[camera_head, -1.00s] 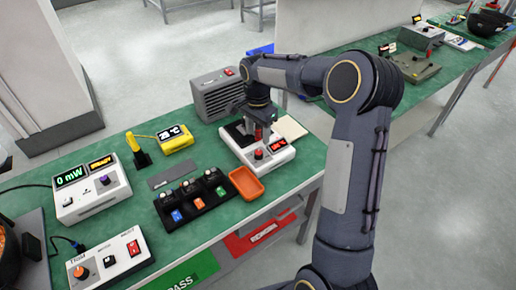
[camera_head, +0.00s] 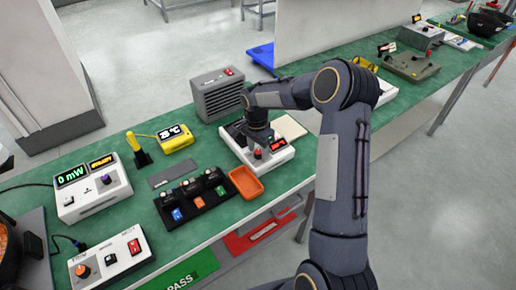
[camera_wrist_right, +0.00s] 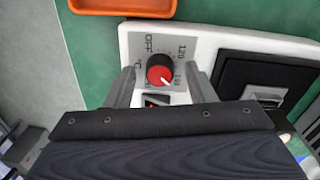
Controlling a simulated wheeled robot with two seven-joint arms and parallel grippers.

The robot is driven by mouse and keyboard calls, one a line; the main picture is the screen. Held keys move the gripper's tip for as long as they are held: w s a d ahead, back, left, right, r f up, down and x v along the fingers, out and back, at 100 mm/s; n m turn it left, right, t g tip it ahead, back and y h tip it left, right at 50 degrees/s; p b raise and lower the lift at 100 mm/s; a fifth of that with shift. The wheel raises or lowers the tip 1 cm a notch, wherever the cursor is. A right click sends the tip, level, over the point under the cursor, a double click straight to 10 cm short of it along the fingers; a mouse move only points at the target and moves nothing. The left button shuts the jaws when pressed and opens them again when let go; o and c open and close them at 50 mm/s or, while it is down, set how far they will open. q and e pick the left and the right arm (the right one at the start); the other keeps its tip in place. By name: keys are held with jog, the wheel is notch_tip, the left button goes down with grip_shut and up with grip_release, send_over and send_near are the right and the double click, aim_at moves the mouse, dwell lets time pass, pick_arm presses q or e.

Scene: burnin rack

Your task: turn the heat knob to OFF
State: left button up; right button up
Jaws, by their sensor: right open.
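The heat knob (camera_wrist_right: 159,73), red with a dark skirt, sits on a white heater unit (camera_wrist_right: 205,47) in the right wrist view. Its white pointer line slants to the lower right, away from the OFF mark at the upper left of the dial. My right gripper (camera_wrist_right: 160,88) is open, with one finger on each side of the knob; I cannot tell whether they touch it. In the head view the heater unit (camera_head: 275,160) stands under my right gripper (camera_head: 258,140), and the knob (camera_head: 258,154) shows just below it. My left gripper is not in view.
An orange tray (camera_head: 246,184) lies close beside the heater unit. A grey vented box (camera_head: 218,95) stands behind it. A black fixture (camera_head: 194,203) with coloured parts is to the left. A dark square plate (camera_wrist_right: 265,80) is right of the knob.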

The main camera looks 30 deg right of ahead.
jog(key=c, duration=1)
